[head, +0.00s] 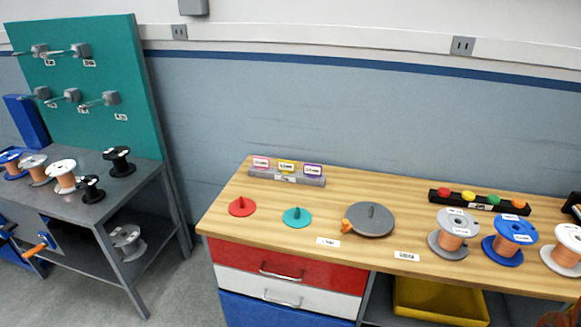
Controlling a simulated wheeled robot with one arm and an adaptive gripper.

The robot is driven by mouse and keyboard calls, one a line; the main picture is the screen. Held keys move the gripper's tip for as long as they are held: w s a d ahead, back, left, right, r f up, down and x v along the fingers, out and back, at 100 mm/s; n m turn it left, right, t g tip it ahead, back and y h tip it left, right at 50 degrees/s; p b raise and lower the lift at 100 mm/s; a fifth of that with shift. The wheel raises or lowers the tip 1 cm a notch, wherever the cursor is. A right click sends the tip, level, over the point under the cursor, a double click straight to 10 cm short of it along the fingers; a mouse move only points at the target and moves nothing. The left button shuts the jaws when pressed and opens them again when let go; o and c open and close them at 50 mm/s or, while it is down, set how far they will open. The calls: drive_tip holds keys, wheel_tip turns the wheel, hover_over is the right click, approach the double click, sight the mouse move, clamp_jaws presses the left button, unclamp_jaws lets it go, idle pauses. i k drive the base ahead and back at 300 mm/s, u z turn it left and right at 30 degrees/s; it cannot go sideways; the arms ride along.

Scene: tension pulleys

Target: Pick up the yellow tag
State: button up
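The yellow tag (286,166) stands upright in a grey holder (301,181) at the back left of the wooden workbench. It is a small yellow-edged card with a white label, its print too small to read. A pink tag (261,162) stands to its left and a purple tag (313,170) to its right in the same holder. My gripper is not in view.
On the workbench (234,220) lie a red disc (241,207), a teal disc (297,217) and a large grey disc (371,220). Wire spools (455,235) stand at the right, before a black rack (480,203). A grey table (110,215) with spools stands left.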

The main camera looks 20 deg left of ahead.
sight(286, 166)
drive_tip(key=k, duration=0.5)
drive_tip(key=u, duration=0.95)
drive_tip(key=i, duration=1.45)
drive_tip(key=u, duration=1.1)
drive_tip(key=i, duration=0.35)
drive_tip(key=u, duration=0.1)
